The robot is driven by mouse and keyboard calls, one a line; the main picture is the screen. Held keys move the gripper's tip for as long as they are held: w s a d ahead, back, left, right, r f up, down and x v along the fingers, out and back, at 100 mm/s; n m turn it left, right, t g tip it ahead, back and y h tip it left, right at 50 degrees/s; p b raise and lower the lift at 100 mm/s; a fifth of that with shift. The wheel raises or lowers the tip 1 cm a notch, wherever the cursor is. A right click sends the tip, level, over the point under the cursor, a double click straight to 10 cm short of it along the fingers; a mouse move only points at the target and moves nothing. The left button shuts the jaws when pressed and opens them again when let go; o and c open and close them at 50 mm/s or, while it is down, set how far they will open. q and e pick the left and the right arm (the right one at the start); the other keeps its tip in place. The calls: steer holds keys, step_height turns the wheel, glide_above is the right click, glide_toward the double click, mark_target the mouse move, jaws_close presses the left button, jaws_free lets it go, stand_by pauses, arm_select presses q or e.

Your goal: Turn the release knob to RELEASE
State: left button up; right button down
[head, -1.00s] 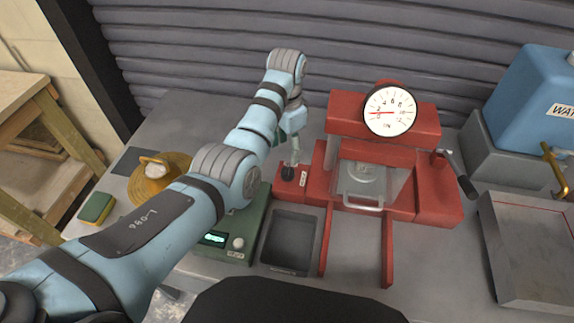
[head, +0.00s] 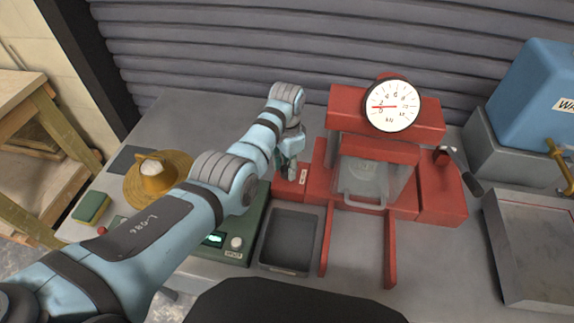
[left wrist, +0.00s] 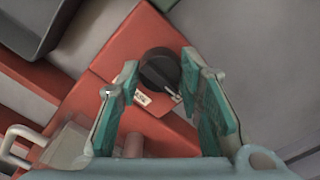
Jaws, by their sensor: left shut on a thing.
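The release knob (left wrist: 160,68) is round and black, on a red block of the press (head: 430,205). My left gripper (left wrist: 160,64) has its two teal fingers on either side of the knob and is shut on it. A small white label (left wrist: 141,98) and a pale mark (left wrist: 177,96) lie beside the knob; I cannot read the label surely. In the head view my left gripper (head: 289,168) hides the knob, and a white label (head: 303,177) shows just right of it. My right gripper is not in view.
A dial gauge (head: 392,104) tops the press, above a clear guard (head: 372,182) with a block behind it. A lever (head: 460,168) sticks out right. A dark tray (head: 290,241) and green box (head: 233,254) stand in front; a metal tray (head: 535,250) lies right.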

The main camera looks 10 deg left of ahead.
arm_select(q)
steer(key=shift+m, duration=0.5)
steer(key=shift+s+m+p, duration=0.1)
steer(key=shift+m+p, duration=0.55)
steer(key=shift+m, duration=0.35)
steer(key=m+p, duration=0.1)
steer(key=m, duration=0.8)
steer(key=shift+f+m, duration=0.1)
steer(key=shift+m, duration=0.3)
steer(key=m, duration=0.5)
steer(key=shift+d+f, duration=0.1)
steer(key=o, duration=1.2)
